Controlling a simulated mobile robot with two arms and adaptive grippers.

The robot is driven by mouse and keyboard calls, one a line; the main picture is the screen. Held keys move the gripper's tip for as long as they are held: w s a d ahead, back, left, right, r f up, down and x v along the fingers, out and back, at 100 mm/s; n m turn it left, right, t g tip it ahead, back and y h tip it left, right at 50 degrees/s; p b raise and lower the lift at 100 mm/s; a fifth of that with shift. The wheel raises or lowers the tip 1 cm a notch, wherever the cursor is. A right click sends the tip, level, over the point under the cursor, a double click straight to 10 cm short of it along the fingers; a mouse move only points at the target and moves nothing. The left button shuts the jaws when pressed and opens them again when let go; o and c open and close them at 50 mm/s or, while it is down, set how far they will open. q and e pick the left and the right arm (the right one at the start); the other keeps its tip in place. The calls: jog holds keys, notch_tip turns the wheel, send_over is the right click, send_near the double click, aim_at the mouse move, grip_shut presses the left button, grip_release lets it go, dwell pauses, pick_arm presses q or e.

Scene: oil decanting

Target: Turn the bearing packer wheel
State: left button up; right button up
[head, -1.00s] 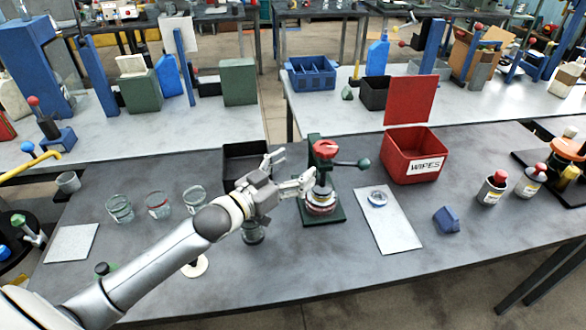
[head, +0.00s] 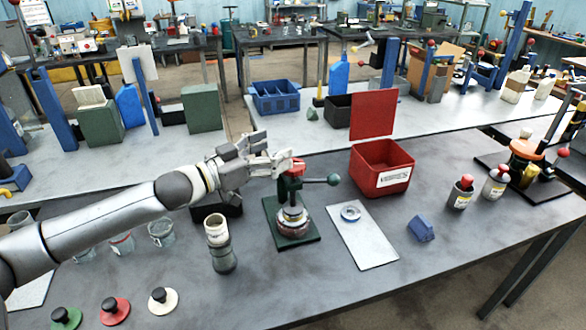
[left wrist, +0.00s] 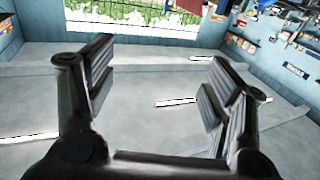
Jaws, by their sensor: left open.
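The bearing packer (head: 291,217) stands upright on a dark green base on the grey bench in the head view. Its red wheel (head: 297,169) is at the top, partly hidden by my left gripper, and a green lever arm with a round knob (head: 333,179) reaches right. My left gripper (head: 279,153) is open beside the wheel's upper left, its fingers pointing right. I cannot tell whether they touch the wheel. In the left wrist view the open jaws (left wrist: 155,88) have nothing between them. My right gripper is not in view.
A white-topped jar (head: 219,243) stands left of the packer. A white sheet (head: 366,243) with a ring-shaped part (head: 350,212), a red wipes bin (head: 378,172) and a blue block (head: 422,228) are to the right. Glass jars and round knobbed lids (head: 115,311) are at the left.

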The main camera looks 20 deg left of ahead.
pick_arm(q)
jog(key=a, duration=0.1)
send_near(294, 164)
jog(key=x, duration=0.3)
jog(key=p+x, duration=0.2)
jog(key=x, duration=0.4)
jog(key=shift+p, duration=0.3)
jog(key=shift+w+d+f, duration=0.1)
jog(key=shift+w+d, duration=0.1)
jog(key=shift+w, duration=0.3)
jog(key=shift+c, duration=0.2)
jog(key=c, duration=1)
